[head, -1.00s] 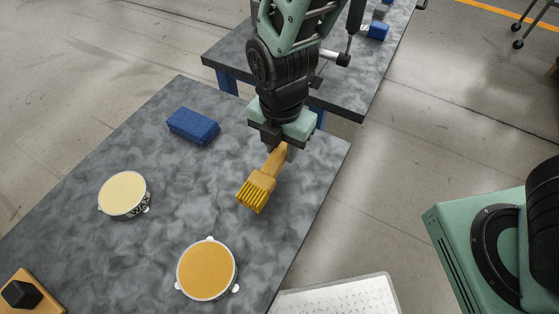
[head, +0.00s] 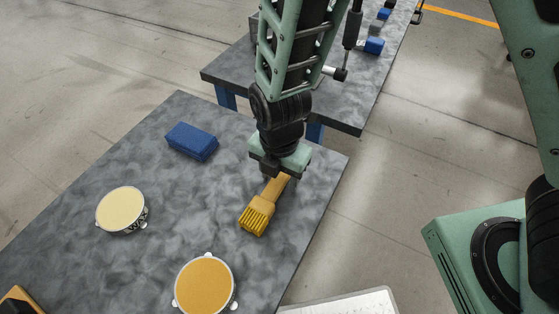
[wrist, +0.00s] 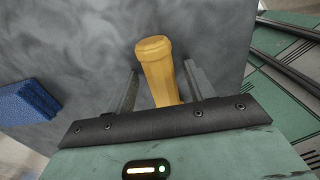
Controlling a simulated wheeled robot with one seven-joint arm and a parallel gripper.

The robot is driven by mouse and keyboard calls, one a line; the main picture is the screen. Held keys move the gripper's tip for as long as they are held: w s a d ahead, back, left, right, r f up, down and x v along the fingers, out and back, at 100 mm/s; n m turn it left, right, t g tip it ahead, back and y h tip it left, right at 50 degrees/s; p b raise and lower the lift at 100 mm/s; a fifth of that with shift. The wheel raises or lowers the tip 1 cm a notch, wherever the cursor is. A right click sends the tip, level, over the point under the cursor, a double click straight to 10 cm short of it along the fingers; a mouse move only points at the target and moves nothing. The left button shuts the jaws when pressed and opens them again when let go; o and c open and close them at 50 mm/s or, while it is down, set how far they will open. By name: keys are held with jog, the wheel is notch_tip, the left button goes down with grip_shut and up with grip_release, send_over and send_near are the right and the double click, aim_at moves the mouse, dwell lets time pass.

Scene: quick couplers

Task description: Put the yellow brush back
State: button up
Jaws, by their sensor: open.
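The yellow brush (head: 258,214) is at the right part of the grey marbled table, bristles toward the front left and handle up under my gripper. It looks at rest on the tabletop or just above it; I cannot tell which. My gripper (head: 282,176) points down over the handle end. In the wrist view my gripper (wrist: 161,78) is open, with its fingers on either side of the yellow handle (wrist: 157,62) and gaps showing beside it. The bristles are hidden in the wrist view.
A blue sponge-like block (head: 191,141), a cream-topped wax tin (head: 121,208) and an orange-topped tin (head: 204,286) stand on the table (head: 90,165). A second grey table (head: 225,72) is behind. Bare tabletop lies between the brush and the tins.

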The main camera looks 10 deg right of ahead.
jog(key=shift+f, duration=0.25)
notch_tip(320, 180, up, 18)
jog(key=s+d+m, duration=0.4)
jog(key=s+m, duration=0.1)
jog(key=m, duration=0.5)
jog(key=s+d+r+m, duration=0.1)
jog(key=s+d+m, duration=0.3)
jog(key=m, duration=0.6)
jog(key=shift+s+m+y, duration=0.3)
jog(key=shift+s+m, duration=0.1)
jog(key=shift+s, duration=0.7)
jog(key=shift+d, duration=0.1)
